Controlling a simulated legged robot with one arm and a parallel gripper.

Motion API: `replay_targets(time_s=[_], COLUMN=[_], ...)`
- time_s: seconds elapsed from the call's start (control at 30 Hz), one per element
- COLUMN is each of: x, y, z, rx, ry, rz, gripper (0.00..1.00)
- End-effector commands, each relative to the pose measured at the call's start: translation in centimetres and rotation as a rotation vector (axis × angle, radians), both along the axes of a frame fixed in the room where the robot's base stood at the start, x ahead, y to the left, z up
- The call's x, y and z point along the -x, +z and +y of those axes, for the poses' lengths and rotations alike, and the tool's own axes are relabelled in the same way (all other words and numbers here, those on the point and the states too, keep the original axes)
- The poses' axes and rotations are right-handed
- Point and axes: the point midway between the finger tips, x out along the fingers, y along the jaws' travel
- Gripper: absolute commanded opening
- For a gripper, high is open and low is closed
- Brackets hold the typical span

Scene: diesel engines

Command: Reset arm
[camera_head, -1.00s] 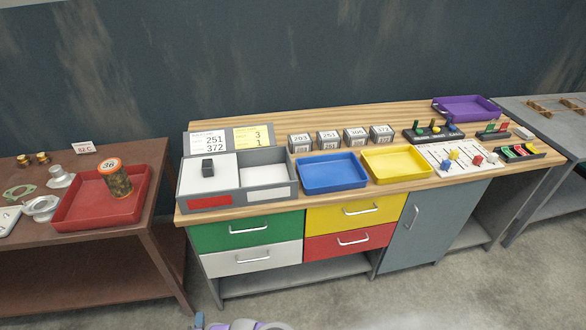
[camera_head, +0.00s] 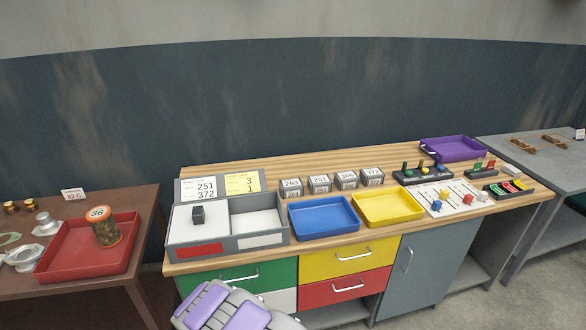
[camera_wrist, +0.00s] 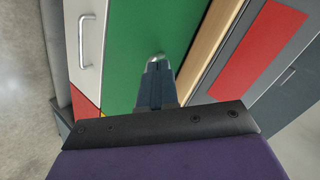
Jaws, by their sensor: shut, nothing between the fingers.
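My arm, grey and purple, rises at the bottom of the head view (camera_head: 235,308), in front of the workbench's drawers. My gripper (camera_wrist: 157,62) shows in the wrist view. Its fingers are together with nothing between them. Behind the fingertips is the green drawer front (camera_wrist: 128,40), which also shows in the head view. Whether the fingertips touch the drawer cannot be told.
The wooden workbench (camera_head: 300,155) holds a grey two-part box (camera_head: 228,246), a blue tray (camera_head: 323,230), a yellow tray (camera_head: 388,222) and a purple tray (camera_head: 455,158). A brown table with a red tray (camera_head: 60,272) stands left. Floor shows at the right.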

Motion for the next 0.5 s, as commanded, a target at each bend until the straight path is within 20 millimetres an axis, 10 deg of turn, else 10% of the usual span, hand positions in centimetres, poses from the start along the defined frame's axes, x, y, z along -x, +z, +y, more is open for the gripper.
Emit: replay_targets(time_s=[0.5], x=[-0.3], y=[13.8], z=[-14.6], rx=[0.279], ry=[0.124], rz=[0.212], gripper=[0.0])
